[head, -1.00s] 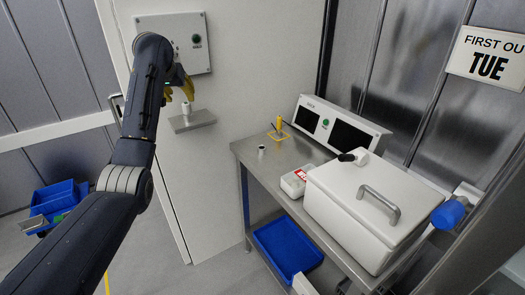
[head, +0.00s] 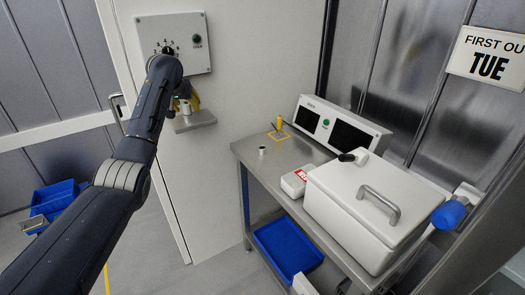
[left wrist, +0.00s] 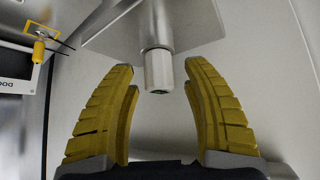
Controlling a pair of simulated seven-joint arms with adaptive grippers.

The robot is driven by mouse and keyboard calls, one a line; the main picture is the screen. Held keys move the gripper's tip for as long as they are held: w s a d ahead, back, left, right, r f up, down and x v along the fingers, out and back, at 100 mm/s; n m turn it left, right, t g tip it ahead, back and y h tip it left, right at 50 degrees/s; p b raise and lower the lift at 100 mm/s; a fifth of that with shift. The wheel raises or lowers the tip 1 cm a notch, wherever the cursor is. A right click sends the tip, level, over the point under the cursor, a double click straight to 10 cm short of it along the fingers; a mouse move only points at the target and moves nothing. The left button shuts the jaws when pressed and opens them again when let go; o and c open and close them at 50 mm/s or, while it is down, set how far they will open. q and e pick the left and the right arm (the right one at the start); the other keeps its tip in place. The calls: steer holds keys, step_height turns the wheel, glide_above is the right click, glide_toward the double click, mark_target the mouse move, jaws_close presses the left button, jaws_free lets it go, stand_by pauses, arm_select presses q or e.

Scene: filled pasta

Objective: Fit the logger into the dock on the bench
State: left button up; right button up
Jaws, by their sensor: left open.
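A short metal cylinder (left wrist: 158,70), which looks like the logger, stands on a small metal wall shelf (head: 190,124); in the left wrist view the scene appears upside down. My left gripper (head: 187,103) is at this shelf. Its yellow fingers (left wrist: 160,78) are open, one on each side of the cylinder's free end, with gaps visible on both sides. On the bench (head: 252,163), a small upright cylinder with a dark top (head: 262,151) may be the dock; I cannot tell for sure. My right gripper is not in view.
A yellow object (head: 279,123) stands in a yellow-outlined square before a console (head: 337,129). A large white lidded box (head: 345,205) fills the bench's right part. A control panel (head: 197,30) is on the wall above the shelf. A blue tray (head: 287,246) lies below the bench.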

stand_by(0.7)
arm_select(q)
jaws_close()
